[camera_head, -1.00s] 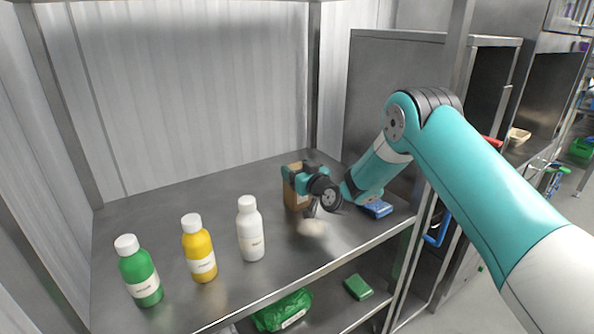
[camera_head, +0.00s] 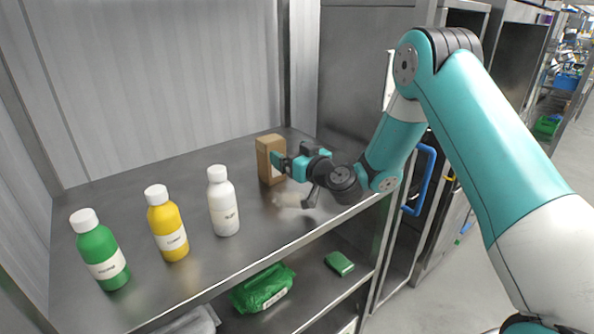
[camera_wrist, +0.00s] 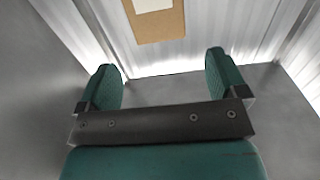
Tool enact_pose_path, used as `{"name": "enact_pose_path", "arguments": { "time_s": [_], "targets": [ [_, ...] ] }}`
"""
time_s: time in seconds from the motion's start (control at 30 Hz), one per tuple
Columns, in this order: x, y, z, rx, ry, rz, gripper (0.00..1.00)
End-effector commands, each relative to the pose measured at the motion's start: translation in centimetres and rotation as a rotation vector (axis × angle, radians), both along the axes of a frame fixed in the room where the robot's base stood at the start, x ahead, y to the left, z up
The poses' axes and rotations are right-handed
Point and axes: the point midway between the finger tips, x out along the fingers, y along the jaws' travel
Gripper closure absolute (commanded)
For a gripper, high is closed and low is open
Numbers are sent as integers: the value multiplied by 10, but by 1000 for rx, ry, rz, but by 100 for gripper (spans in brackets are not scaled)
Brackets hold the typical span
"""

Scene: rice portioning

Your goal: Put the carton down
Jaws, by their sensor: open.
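The brown carton (camera_head: 268,160) stands upright on the grey metal shelf top, near the back right and right of the bottles. A pale label shows on its side. My gripper (camera_head: 289,161) is just right of the carton in the head view and overlaps its edge there. In the wrist view my gripper (camera_wrist: 165,78) is open, with both fingers apart and nothing between them. The carton (camera_wrist: 160,28) shows at the top of that view, beyond the fingertips and apart from them. Its top end is cut off there.
A green bottle (camera_head: 101,254), a yellow bottle (camera_head: 168,228) and a white bottle (camera_head: 223,205) stand in a row left of the carton. The lower shelf holds a green bag (camera_head: 263,289) and a small green block (camera_head: 340,263). The shelf top between bottles and back wall is bare.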

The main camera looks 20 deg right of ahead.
Motion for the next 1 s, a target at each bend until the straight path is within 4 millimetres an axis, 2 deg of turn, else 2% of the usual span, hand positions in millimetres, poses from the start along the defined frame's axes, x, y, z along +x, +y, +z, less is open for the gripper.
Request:
{"name": "enact_pose_path", "arguments": {
  "time_s": [0.03,0.27,0.37,0.47,0.57,0.6,0.67,0.7,0.83,0.9,1.0],
  "targets": [
    [-6,-3,-5,1,0,-1,9],
    [-23,-4,2,0,1,13,9],
    [-33,16,16,0,20,91,9],
    [-58,57,38,-12,87,255,9],
    [-105,102,57,-46,230,452,9],
    [-127,115,61,-67,303,518,9],
    [-163,130,65,-105,424,598,9],
    [-187,136,66,-135,507,637,9],
    [-268,136,66,-239,796,686,9],
    [-307,126,64,-291,941,665,9],
    [-353,107,62,-350,1112,603,9]
  ]
}}
